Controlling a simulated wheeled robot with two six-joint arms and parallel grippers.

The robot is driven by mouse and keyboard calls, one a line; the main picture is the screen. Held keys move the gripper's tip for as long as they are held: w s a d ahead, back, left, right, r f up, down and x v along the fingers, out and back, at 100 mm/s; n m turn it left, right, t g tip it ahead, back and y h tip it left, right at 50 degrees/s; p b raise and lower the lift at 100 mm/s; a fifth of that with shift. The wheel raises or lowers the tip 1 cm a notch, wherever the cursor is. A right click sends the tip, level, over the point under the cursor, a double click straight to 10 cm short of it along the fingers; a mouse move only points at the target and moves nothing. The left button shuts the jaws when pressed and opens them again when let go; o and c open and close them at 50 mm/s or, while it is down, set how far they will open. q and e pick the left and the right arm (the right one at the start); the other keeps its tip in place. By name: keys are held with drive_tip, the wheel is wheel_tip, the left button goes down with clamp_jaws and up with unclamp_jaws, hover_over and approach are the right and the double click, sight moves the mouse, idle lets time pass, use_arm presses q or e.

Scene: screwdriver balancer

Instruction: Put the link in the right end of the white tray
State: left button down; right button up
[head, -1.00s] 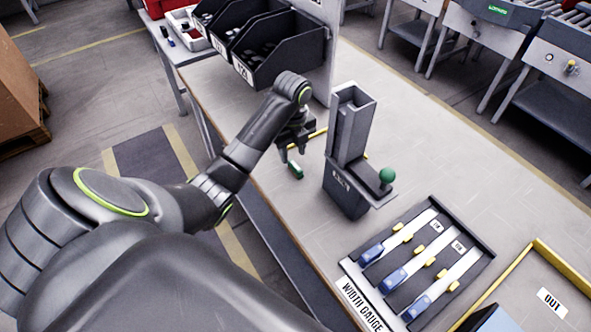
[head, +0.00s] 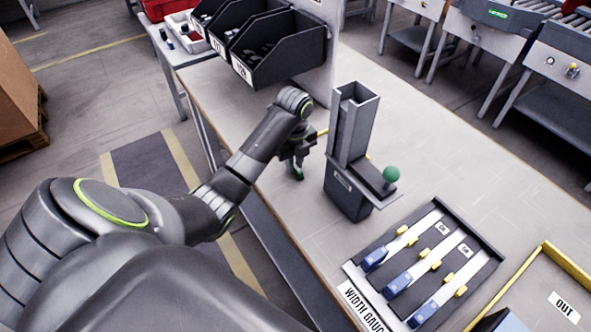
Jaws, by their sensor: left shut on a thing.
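My left gripper (head: 295,167) is low over the bench's left edge, left of the grey upright dispenser. It is shut on a small green link (head: 298,176), mostly hidden by the fingers. The white tray (head: 171,37) is at the top left on a side table, with a few small dark and blue pieces in it. Its right part is partly hidden by black bins. My right gripper is not in view.
The grey dispenser (head: 352,140) with a green knob (head: 391,174) stands just right of the gripper. Black bins (head: 285,55) stand at the back. A width gauge rack (head: 469,222) and a yellow-edged OUT area (head: 561,262) lie at the right. A red bin (head: 155,8) is beside the tray.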

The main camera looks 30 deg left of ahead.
sight(295, 166)
use_arm(q)
drive_tip(key=shift+r, duration=0.15)
drive_tip(key=shift+r, duration=0.3)
wheel_tip(295, 166, up, 9)
drive_tip(key=p, duration=0.8)
